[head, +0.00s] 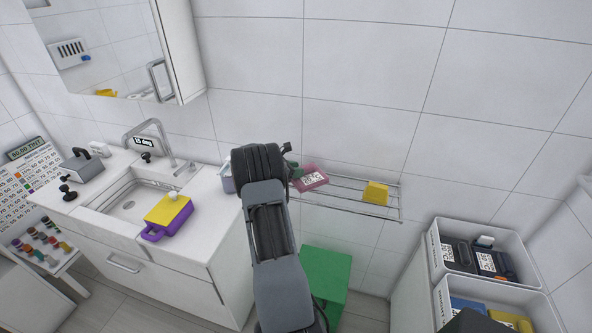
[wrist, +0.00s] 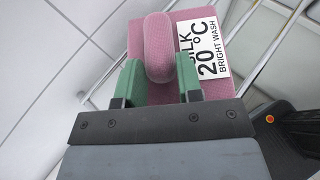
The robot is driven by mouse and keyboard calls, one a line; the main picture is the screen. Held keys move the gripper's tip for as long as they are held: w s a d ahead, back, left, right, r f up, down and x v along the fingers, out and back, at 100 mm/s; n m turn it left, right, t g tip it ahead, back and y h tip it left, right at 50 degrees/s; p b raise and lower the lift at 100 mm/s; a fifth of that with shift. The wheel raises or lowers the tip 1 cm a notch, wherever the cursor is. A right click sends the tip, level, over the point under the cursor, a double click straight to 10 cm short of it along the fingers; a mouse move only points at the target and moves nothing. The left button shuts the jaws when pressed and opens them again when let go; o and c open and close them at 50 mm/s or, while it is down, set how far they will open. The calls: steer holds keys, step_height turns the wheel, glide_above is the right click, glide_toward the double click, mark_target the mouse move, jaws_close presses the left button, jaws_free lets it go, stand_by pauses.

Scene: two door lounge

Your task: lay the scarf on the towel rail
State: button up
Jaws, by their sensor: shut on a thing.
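The scarf is a pink folded block (head: 311,178) with a raised rounded grip and a white label. In the wrist view, the scarf (wrist: 210,88) label reads "SILK 20°C BRIGHT WASH". My gripper (wrist: 160,80) has its green fingers closed on either side of that grip. In the head view, my gripper (head: 297,171) is partly hidden behind my arm. The towel rail (head: 345,200) is a rack of thin metal bars on the tiled wall. The scarf is at its left end, with bars passing behind it; I cannot tell whether they touch.
A yellow block (head: 375,192) sits on the right part of the rail. A green box (head: 325,276) stands on the floor below. The sink counter (head: 215,222) is at left, with a yellow and purple item (head: 168,215). Storage bins (head: 480,252) stand at right.

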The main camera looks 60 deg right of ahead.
steer(key=shift+f, duration=0.5)
steer(key=shift+f, duration=0.15)
steer(key=o, duration=1)
